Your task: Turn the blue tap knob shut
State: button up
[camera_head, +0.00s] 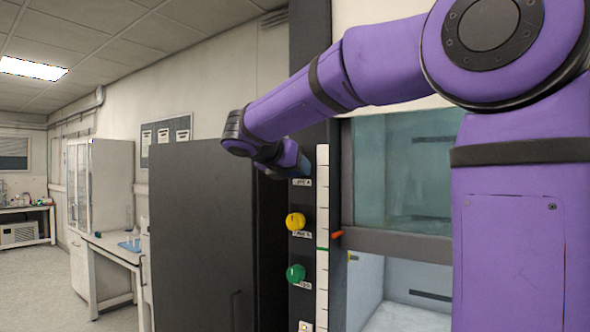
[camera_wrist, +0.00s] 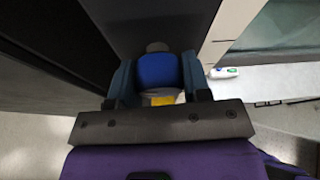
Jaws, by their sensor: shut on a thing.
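The blue tap knob (camera_wrist: 158,71) shows in the wrist view between the two fingers of my gripper (camera_wrist: 158,80). The fingers are shut on it, one on each side. In the head view my gripper (camera_head: 300,168) is at the upper part of the dark post, above the yellow knob. There the blue knob is mostly hidden by my gripper and wrist. How far the knob is turned cannot be told.
Below on the same dark post are a yellow knob (camera_head: 295,221) and a green knob (camera_head: 296,273). A white marked strip (camera_head: 322,240) runs beside them. A glass-fronted hood (camera_head: 405,180) stands to the right and a dark cabinet (camera_head: 200,240) to the left.

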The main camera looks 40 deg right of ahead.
jog(key=m+t+y, duration=0.1)
jog(key=m+t, duration=0.1)
jog(key=m, duration=0.2)
jog(key=shift+t, duration=0.3)
jog(key=m+t, duration=0.3)
jog(key=m, duration=0.1)
jog(key=shift+m, duration=0.4)
dwell(0.3)
jog(key=o, duration=0.9)
jog(key=shift+a, duration=0.1)
jog(key=v, duration=1)
jog(key=shift+s+a, duration=0.25)
jog(key=shift+s, duration=0.05)
